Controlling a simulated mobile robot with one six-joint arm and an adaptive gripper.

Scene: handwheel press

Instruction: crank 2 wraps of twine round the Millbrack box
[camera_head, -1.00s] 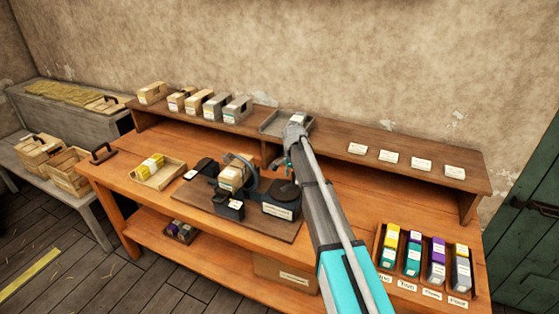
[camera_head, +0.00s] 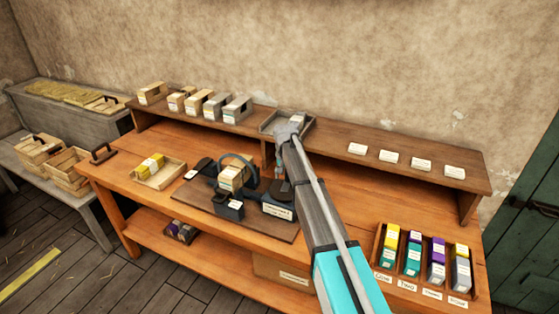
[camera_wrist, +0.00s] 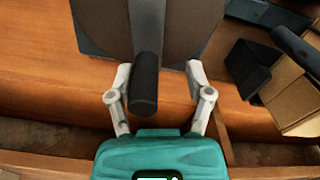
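A pale box (camera_head: 232,177), which I take to be the Millbrack box, sits inside the dark ring (camera_head: 247,160) of the wrapping machine. Its label is too small to read and I cannot make out twine on it. The box also shows at the right of the wrist view (camera_wrist: 292,92). A dark labelled housing (camera_head: 278,203) stands right of the ring. In the wrist view a black crank handle (camera_wrist: 145,84) stands between the fingers of my gripper (camera_wrist: 158,82). The fingers are apart, with a clear gap right of the handle. In the head view my arm partly hides the crank side.
Several boxes (camera_head: 205,103) and a grey tray (camera_head: 268,126) stand on the raised shelf. A wooden tray with yellow items (camera_head: 145,182) is left of the machine. A rack of coloured spools (camera_head: 377,250) is at the right front.

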